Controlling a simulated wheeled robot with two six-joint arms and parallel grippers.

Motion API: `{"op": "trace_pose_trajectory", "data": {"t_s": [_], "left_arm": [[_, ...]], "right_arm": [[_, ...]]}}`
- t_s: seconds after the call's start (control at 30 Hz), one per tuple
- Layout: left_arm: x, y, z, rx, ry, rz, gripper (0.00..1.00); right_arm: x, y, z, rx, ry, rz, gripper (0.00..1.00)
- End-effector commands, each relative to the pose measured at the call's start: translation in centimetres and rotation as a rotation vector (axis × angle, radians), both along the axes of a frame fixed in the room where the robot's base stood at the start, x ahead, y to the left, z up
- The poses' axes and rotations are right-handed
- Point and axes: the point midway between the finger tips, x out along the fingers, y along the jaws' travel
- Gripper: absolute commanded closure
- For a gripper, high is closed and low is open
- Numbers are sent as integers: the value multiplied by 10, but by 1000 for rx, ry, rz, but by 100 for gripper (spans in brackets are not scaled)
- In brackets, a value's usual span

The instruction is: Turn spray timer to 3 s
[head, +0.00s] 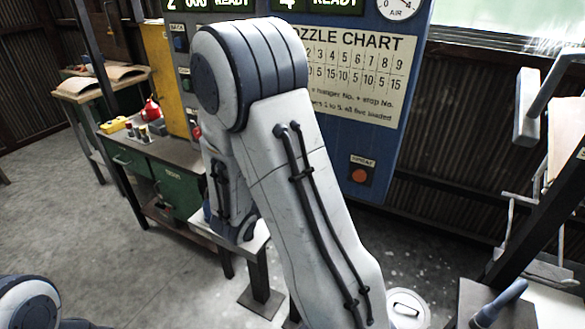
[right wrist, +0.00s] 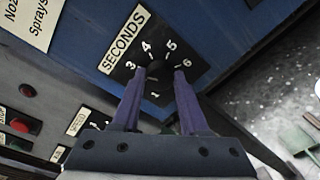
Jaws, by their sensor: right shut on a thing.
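The spray timer is a black dial plate (right wrist: 138,88) marked SECONDS on the blue panel (right wrist: 95,22) in the right wrist view. Its numbers 1, 3, 4, 5 and 6 show; the 2 is hidden behind a finger. My right gripper (right wrist: 166,71) has its two purple fingers on either side of the small dark knob (right wrist: 158,69) at the dial's middle and is shut on it. The knob's pointer is too small and covered to read. In the head view my right arm hides the dial and this gripper. My left gripper is out of view.
The panel carries a nozzle chart (head: 352,78) and a red SPRAY button (head: 359,175). A green workbench (head: 165,175) stands left of it. Red and green buttons (right wrist: 20,123) lie left of the dial. A hanger frame (head: 520,190) is at the right.

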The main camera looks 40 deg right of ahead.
Motion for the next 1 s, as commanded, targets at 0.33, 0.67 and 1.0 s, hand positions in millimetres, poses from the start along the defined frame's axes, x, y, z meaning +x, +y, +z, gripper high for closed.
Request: {"op": "trace_pose_trajectory", "data": {"t_s": [0.33,0.67,1.0], "left_arm": [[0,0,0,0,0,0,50],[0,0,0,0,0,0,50],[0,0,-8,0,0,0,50]], "right_arm": [[-1,0,-1,3,1,-2,100],[0,0,-1,2,0,-1,27],[-9,25,0,2,-1,6,27]]}}
